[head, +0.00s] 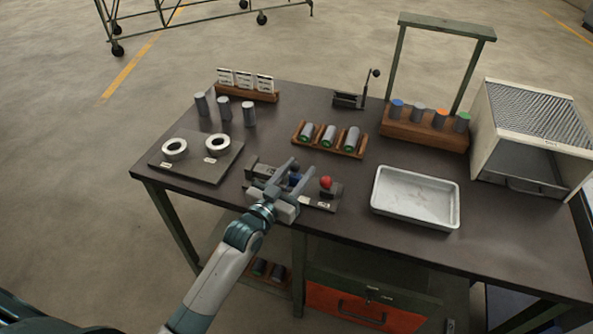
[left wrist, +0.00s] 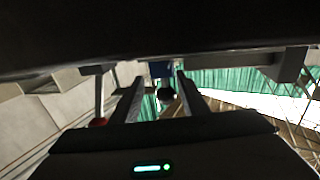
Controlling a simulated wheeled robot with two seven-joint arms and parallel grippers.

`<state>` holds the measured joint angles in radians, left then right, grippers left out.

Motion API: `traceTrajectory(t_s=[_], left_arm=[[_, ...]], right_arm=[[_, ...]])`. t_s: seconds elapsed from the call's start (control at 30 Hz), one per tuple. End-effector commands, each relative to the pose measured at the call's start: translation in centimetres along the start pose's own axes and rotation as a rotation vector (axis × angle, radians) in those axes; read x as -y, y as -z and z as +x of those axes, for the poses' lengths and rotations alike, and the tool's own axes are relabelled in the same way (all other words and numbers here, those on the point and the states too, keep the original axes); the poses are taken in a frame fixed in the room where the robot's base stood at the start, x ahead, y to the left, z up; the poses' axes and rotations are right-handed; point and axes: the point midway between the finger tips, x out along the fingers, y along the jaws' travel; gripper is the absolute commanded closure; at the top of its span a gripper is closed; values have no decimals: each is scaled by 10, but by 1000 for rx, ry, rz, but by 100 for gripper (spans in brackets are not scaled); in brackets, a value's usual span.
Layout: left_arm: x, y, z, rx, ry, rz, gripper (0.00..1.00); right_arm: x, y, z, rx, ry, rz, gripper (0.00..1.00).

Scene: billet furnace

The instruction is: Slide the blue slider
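The blue slider (head: 294,179) is a small blue block in a grey fixture with rails (head: 253,170) at the table's front edge. My left gripper (head: 291,174) is over this fixture, its two fingers apart, with the blue slider showing between them. The slider also shows in the left wrist view (left wrist: 161,69), between and beyond the fingertips (left wrist: 160,80), with a small gap visible on each side. Contact is not visible. The gripper body hides part of the fixture. My right gripper is not in view.
A red knob (head: 326,183) stands just right of the gripper. A metal tray (head: 417,197) lies further right, and a plate with two rings (head: 196,157) lies to the left. A wooden rack of cylinders (head: 330,139) is behind. A mesh-topped box (head: 531,130) is at the far right.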

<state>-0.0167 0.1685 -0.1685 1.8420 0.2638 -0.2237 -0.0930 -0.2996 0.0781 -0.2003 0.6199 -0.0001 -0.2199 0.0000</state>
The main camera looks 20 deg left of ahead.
Motion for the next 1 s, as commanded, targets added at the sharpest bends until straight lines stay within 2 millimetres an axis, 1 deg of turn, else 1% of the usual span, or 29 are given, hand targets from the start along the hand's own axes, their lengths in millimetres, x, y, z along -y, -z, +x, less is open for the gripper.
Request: traceTrajectory(t_s=[0.2, 0.37, 0.57, 0.73, 0.77, 0.83, 1.0], left_arm=[[1, 0, -3, 0, 1, 1, 60], [1, -2, -14, 1, 2, 1, 60], [1, -3, -42, 2, 1, 2, 60], [0, -4, -74, 2, 1, 2, 60], [0, -3, -80, 2, 1, 1, 60], [0, -3, -93, 2, 0, 1, 60], [-1, -3, -125, 3, -1, 1, 60]], right_arm=[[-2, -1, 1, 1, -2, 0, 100], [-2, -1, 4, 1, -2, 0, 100], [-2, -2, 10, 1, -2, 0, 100], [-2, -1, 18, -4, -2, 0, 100], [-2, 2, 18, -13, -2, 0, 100], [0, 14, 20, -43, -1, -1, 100], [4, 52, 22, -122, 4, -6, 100]])
